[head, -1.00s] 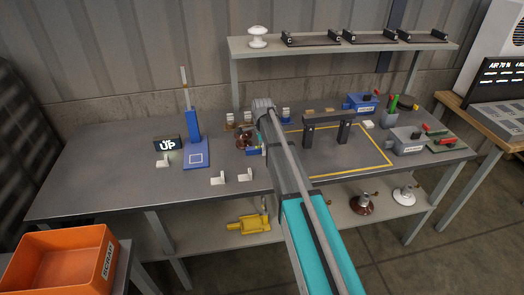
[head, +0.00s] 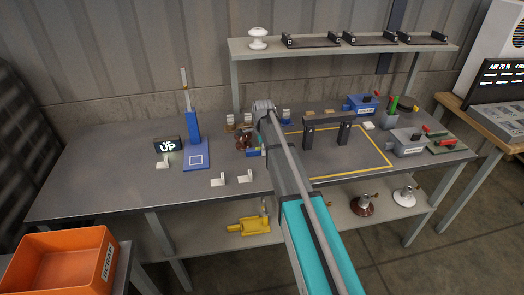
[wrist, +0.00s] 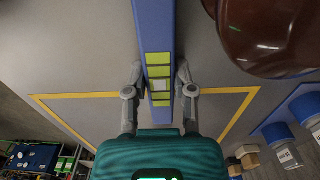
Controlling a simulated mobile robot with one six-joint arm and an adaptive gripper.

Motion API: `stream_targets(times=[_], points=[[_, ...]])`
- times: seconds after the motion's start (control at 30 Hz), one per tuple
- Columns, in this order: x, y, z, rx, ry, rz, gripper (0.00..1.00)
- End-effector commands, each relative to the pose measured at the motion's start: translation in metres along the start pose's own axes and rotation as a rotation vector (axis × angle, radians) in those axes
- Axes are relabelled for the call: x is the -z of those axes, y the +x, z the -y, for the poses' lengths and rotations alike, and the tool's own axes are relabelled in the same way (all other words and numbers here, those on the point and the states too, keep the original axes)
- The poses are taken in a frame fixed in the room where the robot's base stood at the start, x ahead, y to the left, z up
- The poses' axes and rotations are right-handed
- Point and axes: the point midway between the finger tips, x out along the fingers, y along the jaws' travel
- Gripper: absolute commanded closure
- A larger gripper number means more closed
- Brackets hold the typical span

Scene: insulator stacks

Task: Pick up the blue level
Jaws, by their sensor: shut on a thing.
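The blue level (wrist: 154,25) is a long blue bar with yellow-green windows. In the wrist view it runs from the top edge down between the two grey fingers of my gripper (wrist: 160,76). The fingers close on its two sides and hold it. In the head view my arm hides most of the gripper and the level; only a small blue patch (head: 252,153) shows left of the arm, beside a brown insulator (head: 243,141).
The brown insulator (wrist: 268,35) is close on the right in the wrist view. Blue-based jars (wrist: 300,128) stand below it. A yellow-outlined area (head: 375,150) holds a black stand (head: 327,121). A blue gauge post (head: 192,125) and white brackets (head: 218,182) stand left on the bench.

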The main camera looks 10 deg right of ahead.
Motion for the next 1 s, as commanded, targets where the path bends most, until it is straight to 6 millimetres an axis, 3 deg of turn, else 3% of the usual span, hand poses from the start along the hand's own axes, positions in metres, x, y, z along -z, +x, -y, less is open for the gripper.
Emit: stream_targets(times=[0.37, 0.63, 1.0], points=[[0.000, -0.012, 0.000, 0.000, 0.000, 0.000, 1.00], [0.000, -0.036, 0.000, 0.000, 0.000, 0.000, 1.00], [0.000, -0.079, -0.038, 0.000, 0.000, 0.000, 1.00]])
